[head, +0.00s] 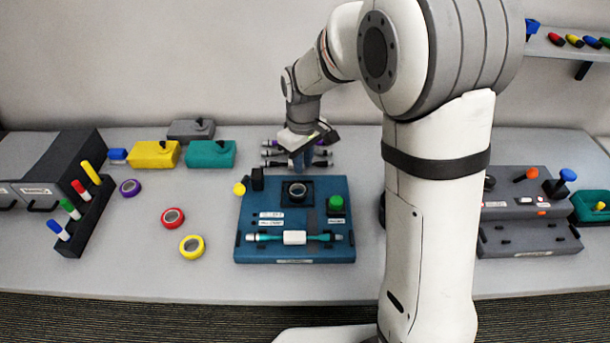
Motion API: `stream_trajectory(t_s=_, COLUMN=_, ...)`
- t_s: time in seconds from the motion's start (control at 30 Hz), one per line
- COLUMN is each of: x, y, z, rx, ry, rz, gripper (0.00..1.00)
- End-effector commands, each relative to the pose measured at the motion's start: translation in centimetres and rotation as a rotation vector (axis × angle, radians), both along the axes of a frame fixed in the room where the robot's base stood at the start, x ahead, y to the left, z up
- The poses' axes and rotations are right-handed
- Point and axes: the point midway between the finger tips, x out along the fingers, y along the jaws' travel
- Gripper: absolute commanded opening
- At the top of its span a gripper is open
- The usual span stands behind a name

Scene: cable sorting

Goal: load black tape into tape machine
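The blue tape machine (250,215) stands in the middle of the table. A black tape roll (297,191) with a pale core appears to sit in the dark square recess on its top. My gripper (302,168) points down just behind and above the roll and appears apart from it. The fingers are small and partly merged with the cables behind, so their opening is unclear. The machine has a green button (336,204) at right and a black block (257,179) at back left. A teal cable with a white sleeve (294,238) lies across its front.
Purple (130,188), red (172,217) and yellow (193,246) tape rolls lie to the left, near a marker rack (85,218). Yellow (154,154), teal (211,154) and grey boxes (190,130) stand behind. Several cables lie behind the machine. A grey device (525,210) stands right.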

Motion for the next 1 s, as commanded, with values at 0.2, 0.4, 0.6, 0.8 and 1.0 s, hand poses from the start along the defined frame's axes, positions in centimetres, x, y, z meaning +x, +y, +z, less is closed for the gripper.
stream_trajectory(t_s=0.2, x=0.0, y=0.0, z=3.6, rx=0.001, ry=-0.002, rz=0.000, gripper=0.20)
stream_trajectory(t_s=0.4, x=0.0, y=0.0, z=4.7, rx=0.000, ry=0.000, rz=0.000, gripper=0.20)
stream_trajectory(t_s=0.6, x=-1.6, y=-1.7, z=6.2, rx=0.007, ry=-0.024, rz=-0.065, gripper=0.20)
stream_trajectory(t_s=0.8, x=-7.5, y=-6.6, z=9.3, rx=0.032, ry=-0.100, rz=-0.288, gripper=0.20)
stream_trajectory(t_s=1.0, x=-14.6, y=-10.6, z=10.4, rx=0.063, ry=-0.179, rz=-0.532, gripper=0.20)
